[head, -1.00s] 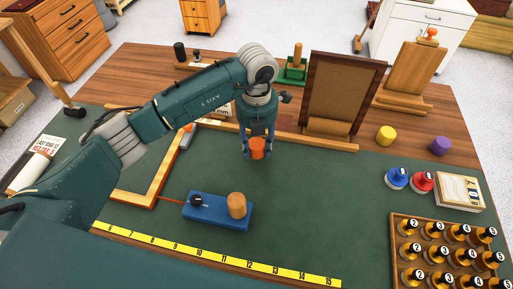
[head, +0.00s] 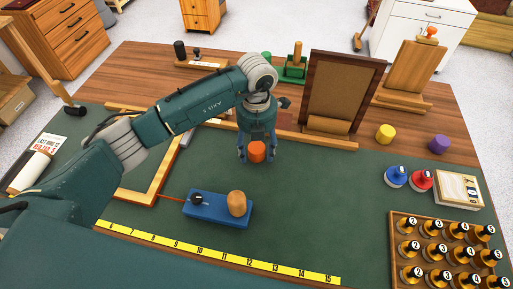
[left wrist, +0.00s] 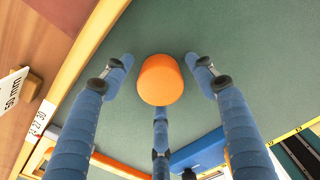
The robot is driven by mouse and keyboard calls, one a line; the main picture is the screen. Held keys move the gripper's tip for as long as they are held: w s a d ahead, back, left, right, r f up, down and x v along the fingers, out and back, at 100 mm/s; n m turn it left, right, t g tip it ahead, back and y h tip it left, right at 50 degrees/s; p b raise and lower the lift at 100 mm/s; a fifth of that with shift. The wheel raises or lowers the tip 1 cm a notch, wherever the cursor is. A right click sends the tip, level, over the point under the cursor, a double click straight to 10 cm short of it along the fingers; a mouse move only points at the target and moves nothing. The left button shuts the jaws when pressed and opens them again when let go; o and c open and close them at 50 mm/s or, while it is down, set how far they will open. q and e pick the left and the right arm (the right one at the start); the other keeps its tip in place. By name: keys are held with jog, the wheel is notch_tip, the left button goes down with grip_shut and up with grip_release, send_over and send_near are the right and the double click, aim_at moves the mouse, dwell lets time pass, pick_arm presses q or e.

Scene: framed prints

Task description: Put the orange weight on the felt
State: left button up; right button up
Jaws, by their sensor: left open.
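The orange weight (head: 257,152) stands upright on the green felt (head: 310,190), in front of the long wooden strip. My left gripper (head: 256,157) is above and around it, pointing down. In the left wrist view the orange weight (left wrist: 160,80) sits between the spread blue fingers of my left gripper (left wrist: 160,75). There is a clear gap to the two side fingers; the third finger's tip is close to or behind the weight, and I cannot tell whether they touch. My right gripper is not in view.
A blue block with a wooden knob (head: 218,209) lies in front of the weight. A wooden frame piece (head: 150,185) is at left, a framed board (head: 335,90) behind. Yellow (head: 385,133) and purple (head: 439,145) weights stand at right, beyond blue and red stamps. Felt right of the gripper is clear.

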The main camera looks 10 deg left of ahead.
aim_at(257, 147)
pick_arm(q)
jog(key=shift+r+b, duration=0.35)
jog(key=shift+r, duration=0.15)
notch_tip(257, 147, up, 11)
jog(key=b, duration=0.3)
jog(key=shift+r, duration=0.15)
